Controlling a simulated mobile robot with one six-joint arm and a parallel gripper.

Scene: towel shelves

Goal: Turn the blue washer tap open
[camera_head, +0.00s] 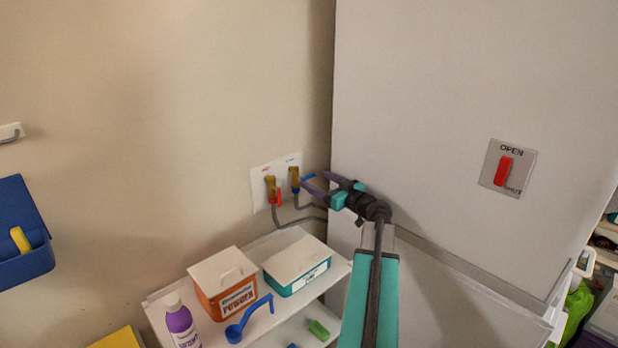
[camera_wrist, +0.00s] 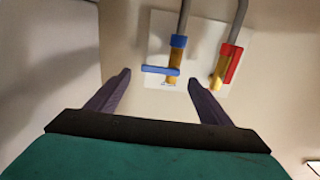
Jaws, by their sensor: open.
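The blue washer tap (camera_head: 295,181) is a brass tap with a blue collar on a white wall plate (camera_head: 262,190). Its blue lever (camera_head: 308,177) points sideways, across the line of its hose, and also shows in the wrist view (camera_wrist: 160,71). My gripper (camera_head: 315,181) is to the right of the tap in the head view. Its two purple fingers are open and empty. In the wrist view the gripper (camera_wrist: 160,78) faces the plate, with the blue lever between the fingertips in the picture. I cannot tell the remaining depth or any contact.
The red-lever tap (camera_head: 272,190) is close beside the blue one, its lever along its hose. Grey hoses (camera_head: 290,218) hang below. A tall pale panel (camera_head: 430,100) stands close on the right. Below, a shelf holds an orange powder box (camera_head: 228,292) and a teal box (camera_head: 300,277).

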